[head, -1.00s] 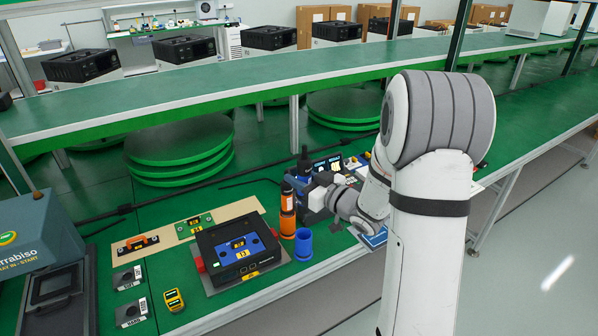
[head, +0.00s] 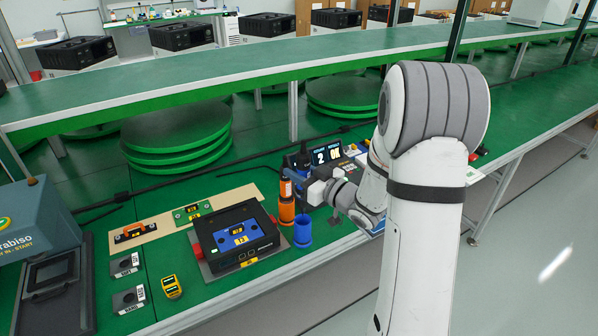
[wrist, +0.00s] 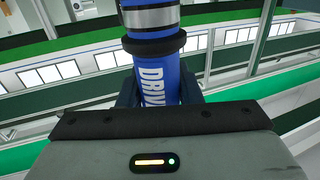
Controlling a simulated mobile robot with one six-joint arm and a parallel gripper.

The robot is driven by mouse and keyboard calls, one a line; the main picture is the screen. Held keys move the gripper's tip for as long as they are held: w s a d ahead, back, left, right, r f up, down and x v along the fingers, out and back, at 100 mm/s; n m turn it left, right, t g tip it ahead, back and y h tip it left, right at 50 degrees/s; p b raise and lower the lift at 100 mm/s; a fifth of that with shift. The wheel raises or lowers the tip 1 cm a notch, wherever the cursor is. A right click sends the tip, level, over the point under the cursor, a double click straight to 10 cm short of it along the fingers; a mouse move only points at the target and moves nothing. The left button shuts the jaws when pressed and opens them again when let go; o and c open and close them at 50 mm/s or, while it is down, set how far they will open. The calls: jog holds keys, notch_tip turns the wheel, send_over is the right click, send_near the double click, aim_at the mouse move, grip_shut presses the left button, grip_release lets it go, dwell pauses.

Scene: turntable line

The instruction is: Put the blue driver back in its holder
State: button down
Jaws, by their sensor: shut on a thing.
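The blue driver (wrist: 152,75) is in my gripper (wrist: 155,98), upright in the wrist view, with white lettering, a black collar and a silver band. In the head view my gripper (head: 316,190) is at the workbench, just right of the orange driver and above and right of the blue holder. The driver is mostly hard to make out there against the dark things behind. The blue holder (head: 302,232) is an open cup standing on the green bench, and it looks empty. My gripper is shut on the driver, which is apart from the holder.
An orange driver (head: 286,190) stands in an orange holder (head: 287,210) close beside the blue one. A black unit (head: 225,250) with a blue panel lies to the left. A lit display (head: 327,154) stands behind my gripper. The bench's front edge is close to the blue holder.

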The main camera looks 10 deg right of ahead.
aim_at(299, 190)
jog(key=shift+f, duration=0.2)
dwell(0.4)
jog(key=shift+f+b, duration=1.95)
jog(key=shift+b, duration=0.1)
jog(key=shift+f+b, duration=0.7)
jog(key=shift+b, duration=0.05)
jog(key=shift+f, duration=0.15)
jog(key=shift+f+b, duration=2)
jog(key=c, duration=0.9)
grip_release()
jog(key=shift+c, duration=0.2)
